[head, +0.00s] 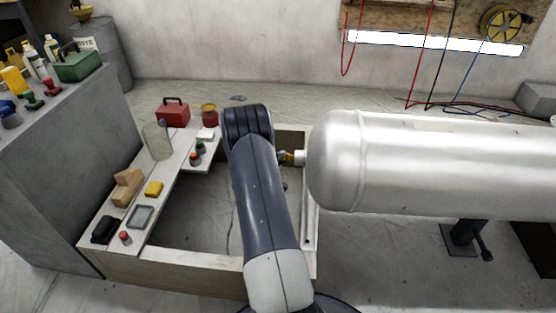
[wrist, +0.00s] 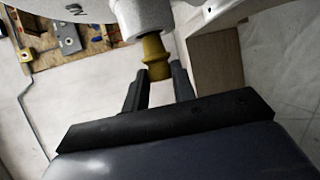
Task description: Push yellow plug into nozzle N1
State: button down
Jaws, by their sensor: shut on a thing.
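The yellow plug (wrist: 154,58) is between the two dark fingers of my gripper (wrist: 159,74), which is shut on it. The plug's far end meets the mouth of a pale round nozzle (wrist: 148,16) in the wrist view. They line up roughly, and how deep the plug sits cannot be told. A partly cut-off mark with an N shows on the tank (wrist: 30,10) in the wrist view.
A wooden-sided bench frame (head: 170,275) with shelves surrounds an open middle left of my arm. On it stand a red toolbox (head: 172,113), a yellow block (head: 153,189) and a wooden block (head: 127,187). A grey cabinet (head: 70,155) stands at the left.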

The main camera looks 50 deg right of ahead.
jog(key=shift+s+d, duration=0.7)
jog(key=shift+s, duration=0.2)
jog(key=c, duration=1.1)
grip_release()
jog(key=p+v, duration=0.3)
jog(key=v, duration=0.7)
jog(key=shift+a+r, duration=0.15)
jog(key=shift+a, duration=0.2)
jog(key=shift+s, duration=0.1)
